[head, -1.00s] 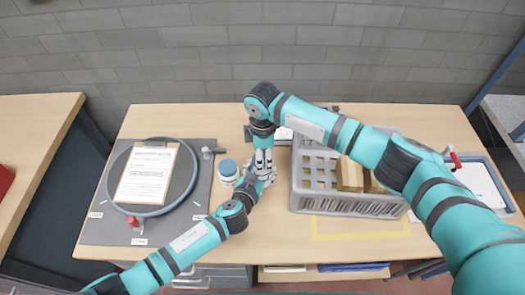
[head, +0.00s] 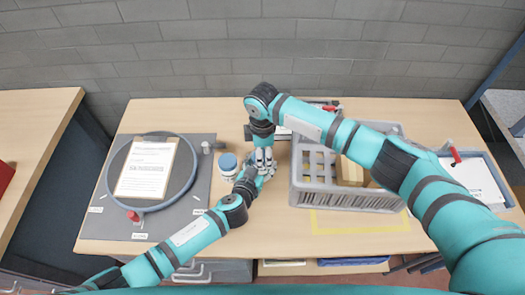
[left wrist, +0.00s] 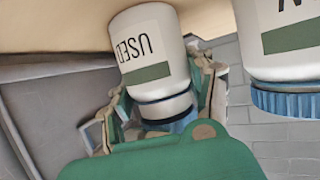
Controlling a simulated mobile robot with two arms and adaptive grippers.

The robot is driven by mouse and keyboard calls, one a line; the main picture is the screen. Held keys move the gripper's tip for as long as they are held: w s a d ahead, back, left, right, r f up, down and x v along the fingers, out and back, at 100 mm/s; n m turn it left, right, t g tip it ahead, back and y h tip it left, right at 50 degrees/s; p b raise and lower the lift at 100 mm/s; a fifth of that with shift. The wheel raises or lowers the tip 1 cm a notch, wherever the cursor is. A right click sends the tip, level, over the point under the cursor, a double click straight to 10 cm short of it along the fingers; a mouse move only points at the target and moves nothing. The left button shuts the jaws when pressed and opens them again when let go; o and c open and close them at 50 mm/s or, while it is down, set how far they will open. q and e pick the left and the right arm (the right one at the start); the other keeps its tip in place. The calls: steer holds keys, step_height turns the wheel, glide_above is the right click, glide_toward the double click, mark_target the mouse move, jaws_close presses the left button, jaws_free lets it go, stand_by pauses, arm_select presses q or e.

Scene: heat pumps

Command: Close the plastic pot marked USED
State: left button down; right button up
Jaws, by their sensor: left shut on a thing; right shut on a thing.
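The pot marked USED (left wrist: 148,48) is white with a dark green band and appears upside down in the left wrist view. In the head view both grippers hide this pot. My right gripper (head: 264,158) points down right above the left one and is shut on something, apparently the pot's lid. A bit of blue (left wrist: 184,122) shows at the pot's mouth end. How the lid sits is hidden.
A second white pot (head: 228,165) with a blue lid stands just left of the grippers. Left is a grey mat (head: 95,228) with a round plate and clipboard (head: 146,170). A grey crate (head: 345,200) with wooden blocks is close on the right.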

steer(key=shift+f, duration=0.7)
stand_by(0.5)
steer(key=o, duration=0.8)
steer(key=shift+f, duration=0.1)
steer(key=shift+r, duration=2.35)
